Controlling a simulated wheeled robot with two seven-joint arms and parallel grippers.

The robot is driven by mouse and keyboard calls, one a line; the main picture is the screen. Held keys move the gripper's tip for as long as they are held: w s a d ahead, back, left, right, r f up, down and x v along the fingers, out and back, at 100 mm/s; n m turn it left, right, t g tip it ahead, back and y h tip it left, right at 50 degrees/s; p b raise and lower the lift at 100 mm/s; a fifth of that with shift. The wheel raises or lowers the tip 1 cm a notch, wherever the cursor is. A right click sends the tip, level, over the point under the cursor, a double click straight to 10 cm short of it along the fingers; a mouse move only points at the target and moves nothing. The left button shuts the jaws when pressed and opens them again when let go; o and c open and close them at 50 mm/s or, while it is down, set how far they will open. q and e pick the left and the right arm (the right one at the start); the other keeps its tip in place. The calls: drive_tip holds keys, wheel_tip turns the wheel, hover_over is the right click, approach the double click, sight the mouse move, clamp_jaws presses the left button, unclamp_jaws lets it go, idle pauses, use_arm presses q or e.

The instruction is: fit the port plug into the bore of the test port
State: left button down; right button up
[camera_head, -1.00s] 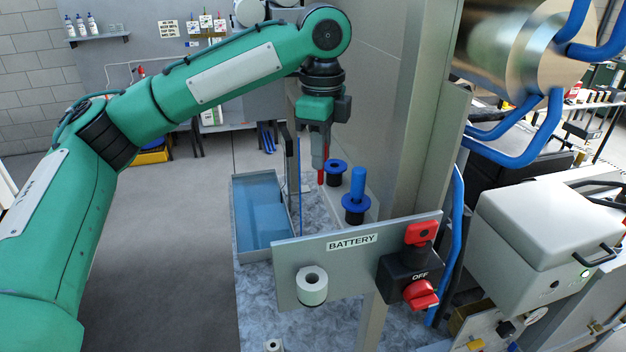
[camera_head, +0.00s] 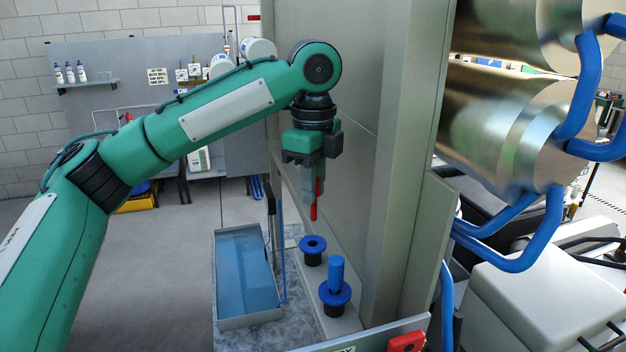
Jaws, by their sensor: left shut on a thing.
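My left gripper (camera_head: 314,192) points down and is shut on a slim red piece (camera_head: 313,212), which looks like the port plug. Its lower end hangs free below the fingers. A blue ring-shaped flange with a dark open centre (camera_head: 313,244) on a black base, apparently the test port, stands just below the red tip in the picture. A visible gap separates them; depth alignment is unclear. Beside it, nearer the camera, is a second blue flange (camera_head: 336,293) with a blue cylinder (camera_head: 337,272) standing upright in it. My right gripper is out of view.
A shallow tray of blue liquid (camera_head: 248,272) lies left of the flanges. A tall grey panel (camera_head: 400,190) rises close on their right. Metal cylinders (camera_head: 500,135) and blue hoses (camera_head: 535,235) are farther right.

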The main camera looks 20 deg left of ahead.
sight(312, 208)
use_arm(q)
drive_tip(key=shift+f, duration=0.6)
drive_tip(key=shift+s+f, duration=0.15)
drive_tip(key=shift+f, duration=0.2)
drive_tip(key=shift+f+b, duration=0.35)
drive_tip(key=shift+f, duration=1.05)
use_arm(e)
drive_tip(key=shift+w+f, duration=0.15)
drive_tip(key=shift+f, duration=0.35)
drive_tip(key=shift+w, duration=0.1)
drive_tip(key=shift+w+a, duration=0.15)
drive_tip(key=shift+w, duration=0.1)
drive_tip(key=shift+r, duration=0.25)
